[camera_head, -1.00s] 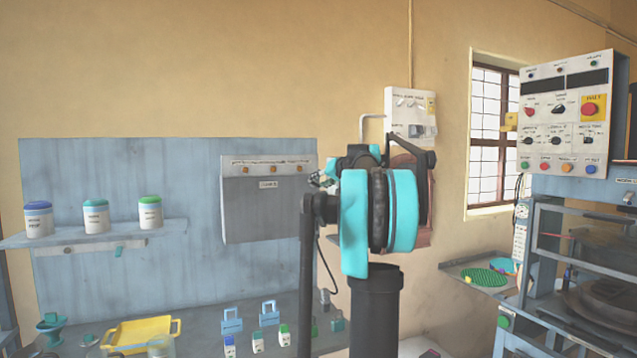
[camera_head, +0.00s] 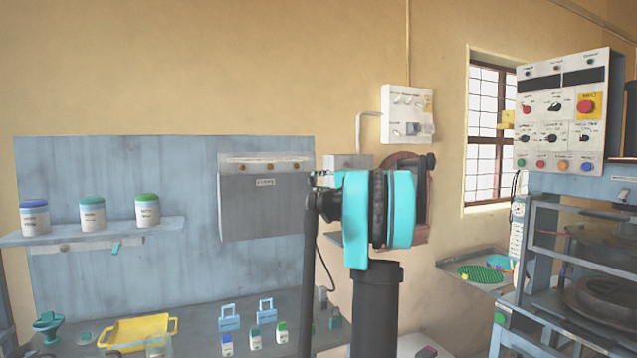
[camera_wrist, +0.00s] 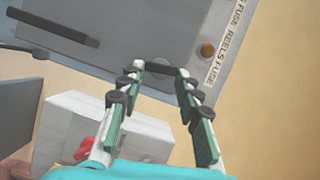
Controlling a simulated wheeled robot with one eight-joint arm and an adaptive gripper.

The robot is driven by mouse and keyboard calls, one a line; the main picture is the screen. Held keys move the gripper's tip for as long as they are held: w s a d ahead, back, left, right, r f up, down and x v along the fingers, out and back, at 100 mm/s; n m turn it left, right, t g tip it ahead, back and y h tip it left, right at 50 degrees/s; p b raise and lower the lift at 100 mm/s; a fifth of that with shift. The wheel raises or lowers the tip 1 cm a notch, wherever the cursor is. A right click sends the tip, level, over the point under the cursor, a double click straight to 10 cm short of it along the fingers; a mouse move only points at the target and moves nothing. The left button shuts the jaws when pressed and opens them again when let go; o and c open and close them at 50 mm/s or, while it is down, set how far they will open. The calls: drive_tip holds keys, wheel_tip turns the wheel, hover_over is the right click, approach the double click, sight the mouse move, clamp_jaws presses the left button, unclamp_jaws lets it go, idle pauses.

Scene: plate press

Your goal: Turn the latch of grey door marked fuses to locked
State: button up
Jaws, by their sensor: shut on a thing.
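The grey door (camera_head: 265,208) is the front of a wall cabinet at the centre left in the head view. It bears a small label (camera_head: 265,182) too small to read surely. In the wrist view the grey door (camera_wrist: 130,25) fills the upper part, tilted. My gripper (camera_wrist: 164,72) has its two green-padded fingers on either side of a short dark bar at the door's edge, which looks like the latch (camera_wrist: 166,70). It is shut on this bar. The bar lies crosswise between the fingertips. My arm hides the gripper in the head view.
A white strip with lettering and an orange knob (camera_wrist: 207,50) runs beside the fingers. A white box with a red part (camera_wrist: 85,148) stands close below left. Jars (camera_head: 92,214) on a shelf and a yellow tray (camera_head: 140,332) lie left. A control panel (camera_head: 560,110) stands right.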

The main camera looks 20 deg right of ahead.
drive_tip(key=shift+f+m+t, duration=0.15)
drive_tip(key=shift+m+t, duration=0.25)
drive_tip(key=shift+m, duration=0.4)
drive_tip(key=o, duration=1.2)
drive_tip(key=shift+c, duration=0.2)
drive_tip(key=shift+d, duration=0.1)
drive_tip(key=v, duration=1.2)
drive_tip(key=shift+d+f, duration=0.1)
drive_tip(key=shift+f, duration=0.05)
